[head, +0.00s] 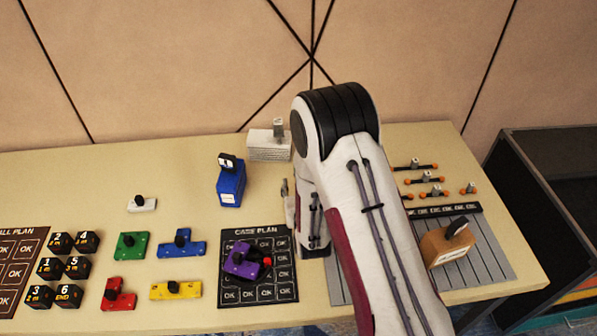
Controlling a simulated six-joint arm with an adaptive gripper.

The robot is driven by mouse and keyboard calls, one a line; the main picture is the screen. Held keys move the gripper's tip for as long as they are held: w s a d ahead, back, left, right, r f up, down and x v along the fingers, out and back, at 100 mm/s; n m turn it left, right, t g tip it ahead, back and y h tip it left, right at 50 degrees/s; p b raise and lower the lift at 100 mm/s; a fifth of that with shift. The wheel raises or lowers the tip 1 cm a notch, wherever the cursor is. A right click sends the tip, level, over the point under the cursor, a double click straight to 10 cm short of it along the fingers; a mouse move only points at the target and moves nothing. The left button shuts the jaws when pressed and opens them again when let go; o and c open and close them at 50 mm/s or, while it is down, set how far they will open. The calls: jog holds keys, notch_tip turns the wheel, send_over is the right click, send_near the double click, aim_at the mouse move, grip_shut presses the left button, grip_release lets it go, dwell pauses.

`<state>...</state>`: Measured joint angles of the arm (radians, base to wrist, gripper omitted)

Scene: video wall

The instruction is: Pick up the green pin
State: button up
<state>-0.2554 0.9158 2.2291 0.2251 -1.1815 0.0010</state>
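The only green thing I make out is a flat green piece (132,246) with a black knob on top. It lies on the table (185,304) left of the middle, with nothing touching it. My arm reaches in from the lower right and bends down at the middle of the table. My gripper (286,199) is mostly hidden behind the arm; only a thin grey part shows to its left. It is well to the right of the green piece, and I cannot tell whether it is open or shut.
Blue (182,244), red (118,297), yellow (176,290) and white (142,204) knobbed pieces lie around the green one. A purple piece (243,260) lies on the dark plan mat (230,290). A blue block (231,185) stands behind. Black numbered cubes (50,268) stand left.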

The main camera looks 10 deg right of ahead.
jog(key=shift+x, duration=1)
jog(key=shift+f, duration=0.1)
jog(key=shift+w+d+f, duration=0.2)
jog(key=shift+w+f, duration=0.1)
jog(key=shift+w, duration=0.3)
jog(key=shift+w+d+f, duration=0.2)
jog(key=shift+w+f, duration=0.15)
jog(key=shift+w, duration=0.2)
jog(key=shift+x, duration=1.2)
jog(key=shift+c, duration=0.3)
grip_shut()
